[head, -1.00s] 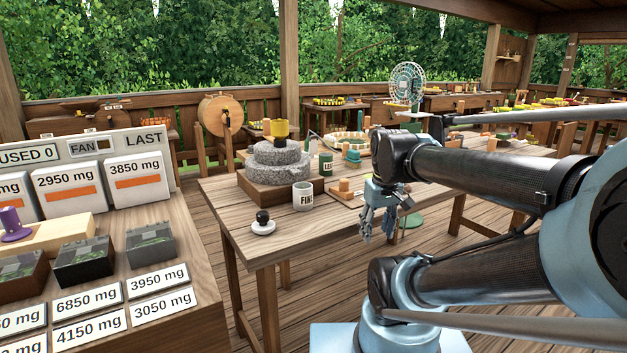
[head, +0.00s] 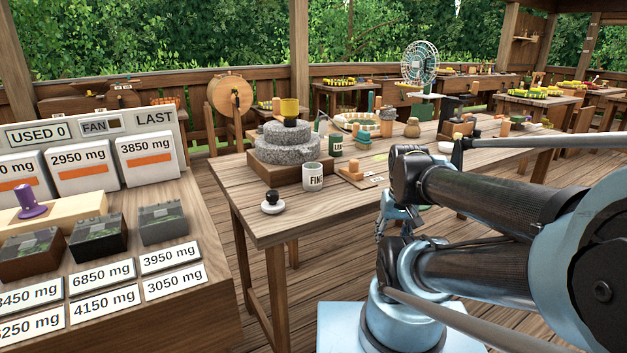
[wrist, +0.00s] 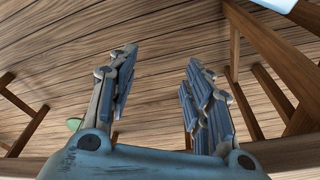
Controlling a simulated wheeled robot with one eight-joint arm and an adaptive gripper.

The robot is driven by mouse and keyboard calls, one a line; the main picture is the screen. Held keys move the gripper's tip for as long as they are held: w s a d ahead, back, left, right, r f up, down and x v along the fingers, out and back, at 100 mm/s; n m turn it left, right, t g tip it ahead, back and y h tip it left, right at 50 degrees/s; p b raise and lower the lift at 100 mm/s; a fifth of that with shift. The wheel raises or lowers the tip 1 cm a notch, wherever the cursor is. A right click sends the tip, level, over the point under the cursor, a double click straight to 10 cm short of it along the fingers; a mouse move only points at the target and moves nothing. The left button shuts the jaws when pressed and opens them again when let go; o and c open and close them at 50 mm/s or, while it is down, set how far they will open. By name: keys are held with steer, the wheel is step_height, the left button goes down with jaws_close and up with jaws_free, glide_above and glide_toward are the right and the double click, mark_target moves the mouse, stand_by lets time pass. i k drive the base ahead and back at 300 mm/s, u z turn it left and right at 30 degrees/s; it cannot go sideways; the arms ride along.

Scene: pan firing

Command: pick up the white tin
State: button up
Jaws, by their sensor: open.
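A white tin (head: 313,176) with dark lettering that starts "FIN" stands upright on the wooden table (head: 262,222), near its left end. It is in front of the grey millstone (head: 288,150). My gripper (head: 382,232) hangs to the right of the tin, beyond the table's near edge and well apart from it. In the wrist view my gripper (wrist: 155,95) has its two fingers wide apart with nothing between them. Only floor planks and wooden legs show below it there; the tin is not in that view.
A small black-knobbed white item (head: 272,202) sits at the table's front left. A counter with labelled boxes (head: 85,165) fills the left. Open floor lies before the table.

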mark_target(312, 174)
steer(key=u, duration=1.75)
steer(key=k, duration=1.2)
steer(key=z, duration=0.75)
steer(key=i, duration=1.05)
steer(key=u, duration=0.05)
